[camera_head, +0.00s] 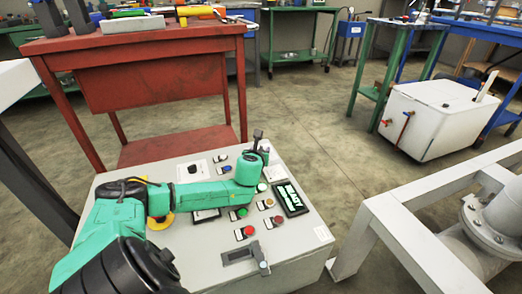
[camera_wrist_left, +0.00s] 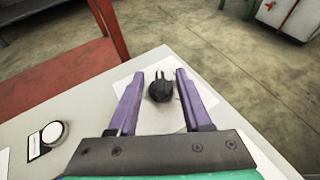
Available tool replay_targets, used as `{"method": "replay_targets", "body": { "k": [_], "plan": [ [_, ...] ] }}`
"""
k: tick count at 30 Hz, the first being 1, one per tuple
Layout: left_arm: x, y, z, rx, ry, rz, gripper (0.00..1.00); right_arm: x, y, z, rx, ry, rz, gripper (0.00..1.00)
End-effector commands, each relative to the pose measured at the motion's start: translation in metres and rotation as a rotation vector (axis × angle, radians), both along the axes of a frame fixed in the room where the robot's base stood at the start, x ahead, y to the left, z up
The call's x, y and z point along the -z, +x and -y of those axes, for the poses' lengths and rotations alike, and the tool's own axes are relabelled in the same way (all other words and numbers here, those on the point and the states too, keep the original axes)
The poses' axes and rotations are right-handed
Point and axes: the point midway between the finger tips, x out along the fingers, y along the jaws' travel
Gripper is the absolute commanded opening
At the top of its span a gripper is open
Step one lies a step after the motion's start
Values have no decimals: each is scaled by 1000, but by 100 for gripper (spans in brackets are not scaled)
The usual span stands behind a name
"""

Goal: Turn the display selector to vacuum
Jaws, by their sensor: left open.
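A small black selector knob (camera_wrist_left: 160,90) stands on a white label at a corner of the grey control panel (camera_wrist_left: 78,112). In the left wrist view my left gripper (camera_wrist_left: 160,74) is open, with one purple finger on each side of the knob and gaps between. I cannot tell how far the fingertips are above the panel. In the head view my teal left arm reaches across the panel (camera_head: 195,262), and my left gripper (camera_head: 258,143) is at its far edge; the arm hides part of the panel. The dark display (camera_head: 290,197) shows green lettering. My right gripper is not in view.
Several coloured buttons, including a red one (camera_head: 248,230), and a grey lever (camera_head: 243,253) sit on the panel. A red table (camera_head: 145,50) stands close behind it. A white pipe frame (camera_head: 385,232) is at the right. Open floor (camera_head: 305,110) lies beyond.

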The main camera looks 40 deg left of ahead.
Motion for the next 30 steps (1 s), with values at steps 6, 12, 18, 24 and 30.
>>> {"method": "replay_targets", "body": {
  "k": [6,12,18,24,30],
  "plan": [
    [-6,-3,2,0,4,2,49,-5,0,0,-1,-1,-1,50],
    [-22,-29,19,3,7,-3,49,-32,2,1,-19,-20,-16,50],
    [-45,-72,47,7,6,-6,49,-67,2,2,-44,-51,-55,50],
    [-55,-103,68,1,2,-1,49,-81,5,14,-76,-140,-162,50],
    [-58,-112,74,0,1,1,49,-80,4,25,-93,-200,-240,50]
  ]
}}
